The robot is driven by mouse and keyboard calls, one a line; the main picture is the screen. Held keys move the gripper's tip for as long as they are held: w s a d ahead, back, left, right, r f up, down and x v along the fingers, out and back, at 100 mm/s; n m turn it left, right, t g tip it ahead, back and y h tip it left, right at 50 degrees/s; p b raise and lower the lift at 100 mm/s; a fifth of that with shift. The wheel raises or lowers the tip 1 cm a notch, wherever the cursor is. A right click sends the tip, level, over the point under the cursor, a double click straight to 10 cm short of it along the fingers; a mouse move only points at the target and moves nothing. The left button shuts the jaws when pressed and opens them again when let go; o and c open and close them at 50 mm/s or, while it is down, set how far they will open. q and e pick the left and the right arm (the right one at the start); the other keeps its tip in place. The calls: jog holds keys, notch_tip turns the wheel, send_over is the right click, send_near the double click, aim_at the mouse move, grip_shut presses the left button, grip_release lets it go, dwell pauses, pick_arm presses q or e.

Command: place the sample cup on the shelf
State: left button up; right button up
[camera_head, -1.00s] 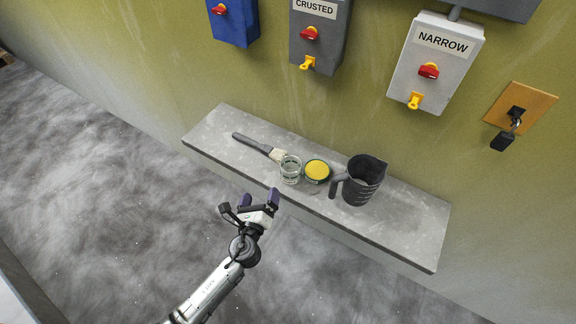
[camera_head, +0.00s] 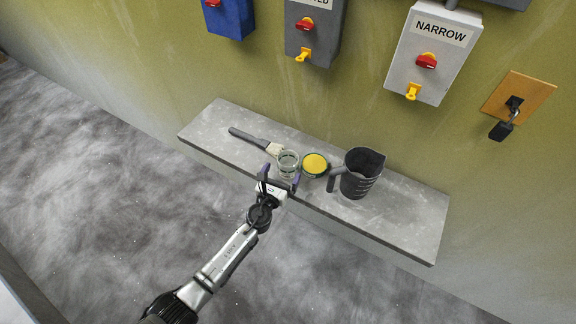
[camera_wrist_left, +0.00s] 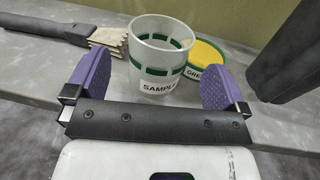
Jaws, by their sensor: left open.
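The sample cup (camera_head: 288,161) is clear with green marks and a SAMPLE label, and stands upright on the grey shelf (camera_head: 400,222). It also shows in the left wrist view (camera_wrist_left: 157,58). My left gripper (camera_head: 281,177) is open at the shelf's front edge. In the left wrist view its two purple fingers (camera_wrist_left: 157,82) spread to either side of the cup's near side, with the cup ahead and partly between them. I cannot tell whether either finger touches it. My right gripper is not in view.
A yellow-lidded tin (camera_head: 315,164) stands close to the right of the cup, with a dark jug (camera_head: 360,172) beyond it. A brush (camera_head: 254,139) lies to the left. Switch boxes (camera_head: 432,55) and a padlock (camera_head: 502,130) are on the wall above. The shelf's right end is clear.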

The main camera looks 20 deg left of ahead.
aim_at(287, 163)
pick_arm(q)
jog(key=w+b, duration=0.1)
jog(key=w, duration=0.1)
jog(key=w+b, duration=0.1)
jog(key=w, duration=0.1)
jog(key=shift+w+d+f, duration=0.15)
jog(key=shift+w+f, duration=0.05)
jog(key=shift+w, duration=0.4)
jog(key=shift+c, duration=0.3)
jog(key=c, duration=0.9)
